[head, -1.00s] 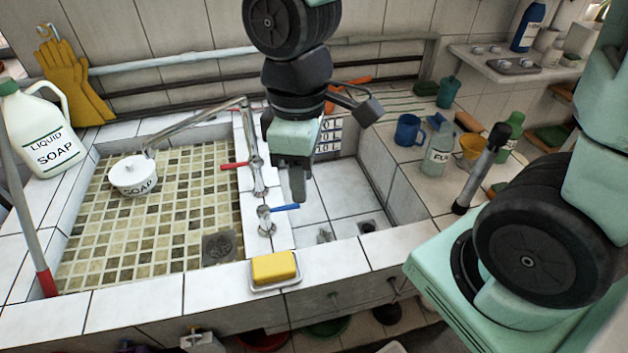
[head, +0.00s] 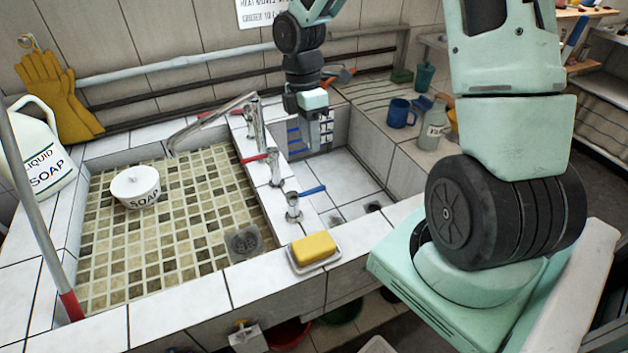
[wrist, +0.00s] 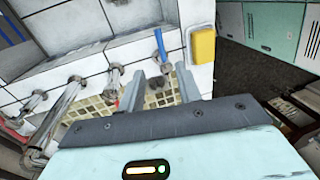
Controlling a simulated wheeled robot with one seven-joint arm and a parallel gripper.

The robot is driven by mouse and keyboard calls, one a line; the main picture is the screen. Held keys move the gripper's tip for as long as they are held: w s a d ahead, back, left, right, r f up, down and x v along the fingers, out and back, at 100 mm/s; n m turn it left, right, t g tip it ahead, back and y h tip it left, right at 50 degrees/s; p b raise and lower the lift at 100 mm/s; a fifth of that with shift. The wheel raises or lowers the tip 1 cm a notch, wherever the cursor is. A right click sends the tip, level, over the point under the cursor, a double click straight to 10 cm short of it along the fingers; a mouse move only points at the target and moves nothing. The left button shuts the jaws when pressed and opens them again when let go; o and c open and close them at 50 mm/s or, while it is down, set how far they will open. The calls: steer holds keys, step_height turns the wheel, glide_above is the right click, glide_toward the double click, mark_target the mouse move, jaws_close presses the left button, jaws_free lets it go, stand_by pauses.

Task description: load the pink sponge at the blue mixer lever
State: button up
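The blue mixer lever (head: 311,191) sits on the front tap of the tiled divider between two basins. It also shows in the wrist view (wrist: 160,45), just beyond the fingertips. My gripper (head: 313,138) hangs over the right basin, behind the blue lever. In the wrist view my gripper (wrist: 161,88) has its two fingers apart with nothing between them. No pink sponge shows in any frame. A yellow block (head: 313,247), perhaps a sponge, lies in a white dish (head: 316,265) on the front ledge. It also shows in the wrist view (wrist: 202,45).
A red lever (head: 256,158) and spouts stand along the divider. A white soap pot (head: 135,186) is in the left basin (head: 170,250). A blue mug (head: 400,113) and a bottle (head: 432,130) stand on the right counter. The right basin floor (head: 345,175) is mostly clear.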

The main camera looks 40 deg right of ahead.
mark_target(307, 193)
steer(key=f, duration=0.4)
steer(key=s+f, duration=0.1)
steer(key=f, duration=0.3)
steer(key=s+f, duration=0.1)
steer(key=f, duration=0.3)
steer(key=shift+s+a, duration=0.15)
steer(key=shift+a, duration=0.2)
jaws_close()
